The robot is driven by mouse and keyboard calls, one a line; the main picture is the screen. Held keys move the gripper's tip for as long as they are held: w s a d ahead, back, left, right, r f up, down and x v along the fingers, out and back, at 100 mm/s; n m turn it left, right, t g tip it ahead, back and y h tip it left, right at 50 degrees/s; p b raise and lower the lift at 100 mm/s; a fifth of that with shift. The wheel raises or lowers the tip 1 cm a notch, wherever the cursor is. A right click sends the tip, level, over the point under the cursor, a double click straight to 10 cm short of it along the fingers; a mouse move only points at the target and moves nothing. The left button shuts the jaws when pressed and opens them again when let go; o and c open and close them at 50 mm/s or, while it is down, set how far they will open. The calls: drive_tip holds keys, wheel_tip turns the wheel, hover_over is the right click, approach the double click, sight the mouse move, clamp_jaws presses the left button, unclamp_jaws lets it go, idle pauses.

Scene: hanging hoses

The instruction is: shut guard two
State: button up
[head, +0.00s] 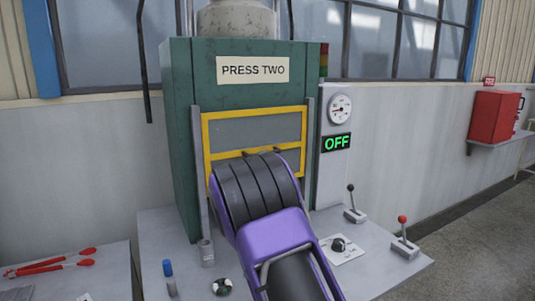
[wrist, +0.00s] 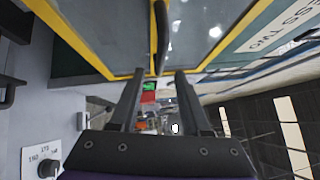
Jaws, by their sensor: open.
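Guard two is a yellow-framed grey panel (head: 255,128) on the front of the green press (head: 180,130) labelled PRESS TWO. A yellow crossbar runs across it, and my purple arm hides much of its lower part in the head view. In the wrist view the yellow frame (wrist: 75,38) and a dark handle bar (wrist: 161,35) show close up. My gripper (wrist: 156,75) is open and empty. Its two fingers appear on either side of the handle's end in the wrist view; I cannot tell whether they touch it. In the head view my gripper is hidden behind my arm.
A black-knobbed lever (head: 354,205), a red-knobbed lever (head: 403,240) and a dial (head: 339,244) stand on the bench. Red-handled tools (head: 50,265) lie at left. A red box (head: 494,116) is at right.

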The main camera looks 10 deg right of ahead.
drive_tip(key=x, duration=0.6)
drive_tip(key=shift+w+d+p, duration=0.15)
drive_tip(key=shift+w+p, duration=0.15)
drive_tip(key=shift+w, duration=0.05)
clamp_jaws()
idle(1.1)
